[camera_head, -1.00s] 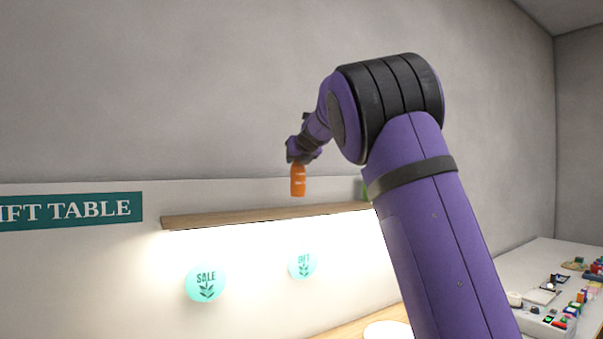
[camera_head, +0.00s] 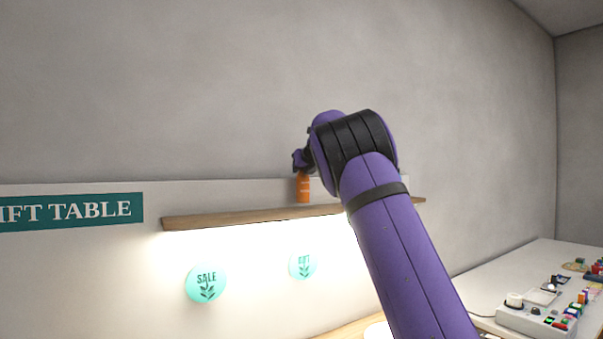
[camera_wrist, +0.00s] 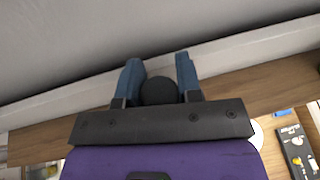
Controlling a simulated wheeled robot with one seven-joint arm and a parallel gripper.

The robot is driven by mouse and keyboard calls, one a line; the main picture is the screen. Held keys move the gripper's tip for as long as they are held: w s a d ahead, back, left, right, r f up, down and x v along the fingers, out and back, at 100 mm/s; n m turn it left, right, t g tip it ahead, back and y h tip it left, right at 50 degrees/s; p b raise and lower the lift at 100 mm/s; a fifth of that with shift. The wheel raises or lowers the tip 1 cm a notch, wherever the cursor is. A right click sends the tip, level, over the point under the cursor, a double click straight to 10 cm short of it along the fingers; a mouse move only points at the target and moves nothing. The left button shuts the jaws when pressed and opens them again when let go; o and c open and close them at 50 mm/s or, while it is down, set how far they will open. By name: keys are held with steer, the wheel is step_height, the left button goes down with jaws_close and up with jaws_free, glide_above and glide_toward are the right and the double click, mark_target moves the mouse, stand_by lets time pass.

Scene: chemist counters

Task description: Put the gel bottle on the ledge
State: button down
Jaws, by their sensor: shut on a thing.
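The orange gel bottle (camera_head: 303,189) is upright at the wooden ledge (camera_head: 230,218), near the middle of its length. Its base looks level with the ledge top; I cannot tell whether it touches. My gripper (camera_head: 301,160) is shut on the top of the bottle. In the wrist view my gripper (camera_wrist: 160,85) has its two blue fingers on either side of the round dark cap (camera_wrist: 159,91), with the wooden ledge (camera_wrist: 240,88) beneath. The rest of the bottle is hidden there.
The ledge left of the bottle is bare. My arm hides part of its right side. A wall stands close behind the ledge. A cluttered white counter (camera_head: 530,265) is at the lower right.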

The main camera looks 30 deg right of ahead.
steer(key=shift+f, duration=0.9)
steer(key=c, duration=0.8)
jaws_free()
steer(key=shift+s+r, duration=0.1)
steer(key=shift+r, duration=0.15)
steer(key=v, duration=1.1)
steer(key=shift+s+r, duration=0.1)
steer(key=shift+s, duration=0.25)
